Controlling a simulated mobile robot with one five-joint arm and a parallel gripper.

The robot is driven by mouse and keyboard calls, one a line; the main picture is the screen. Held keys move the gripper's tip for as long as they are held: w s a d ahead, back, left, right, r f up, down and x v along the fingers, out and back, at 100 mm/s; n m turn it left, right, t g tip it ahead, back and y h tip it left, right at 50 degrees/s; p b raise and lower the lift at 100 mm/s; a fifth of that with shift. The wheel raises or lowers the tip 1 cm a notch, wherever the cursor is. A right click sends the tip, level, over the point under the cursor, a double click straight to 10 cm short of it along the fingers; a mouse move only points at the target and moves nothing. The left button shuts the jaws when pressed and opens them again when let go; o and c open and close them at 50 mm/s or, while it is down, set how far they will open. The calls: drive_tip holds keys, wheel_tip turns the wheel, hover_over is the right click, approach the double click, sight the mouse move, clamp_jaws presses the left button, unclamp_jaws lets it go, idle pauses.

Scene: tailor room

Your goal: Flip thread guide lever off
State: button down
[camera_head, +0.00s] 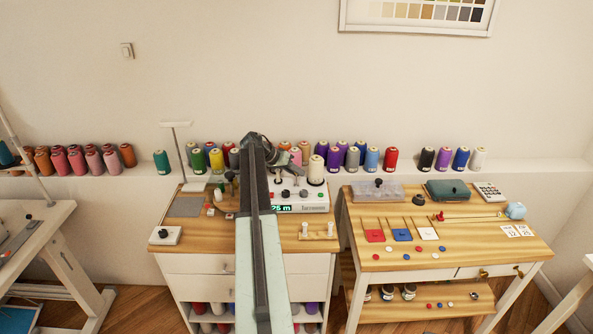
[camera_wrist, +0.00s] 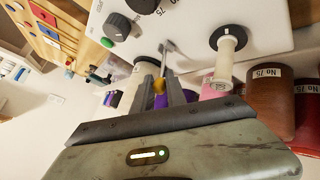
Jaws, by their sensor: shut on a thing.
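The thread guide lever (camera_wrist: 169,56) is a thin metal stem on the white face of the machine, with a yellowish tip. In the wrist view my gripper (camera_wrist: 160,85) has its two grey fingers closed around that tip. In the head view the white machine (camera_head: 313,202) with a green display stands on the wooden cabinet top. My arm crosses in front of it and hides its left part. The lever cannot be made out in that view.
In the wrist view a black knob (camera_wrist: 120,28), a green button (camera_wrist: 107,42) and a white spool (camera_wrist: 226,62) flank the lever. Large thread cones (camera_wrist: 273,95) stand close on the right. A second wooden table (camera_head: 460,237) with small trays and buttons stands to the right.

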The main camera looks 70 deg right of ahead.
drive_tip(key=shift+w+d+f+n+y, duration=0.2)
drive_tip(key=shift+d+n+y, duration=0.3)
drive_tip(key=shift+y, duration=0.4)
drive_tip(key=c, duration=1.3)
unclamp_jaws()
drive_tip(key=shift+c, duration=0.2)
drive_tip(key=p+v, duration=0.6)
drive_tip(key=v, duration=0.1)
drive_tip(key=shift+w+r, duration=0.2)
drive_tip(key=shift+w, duration=0.15)
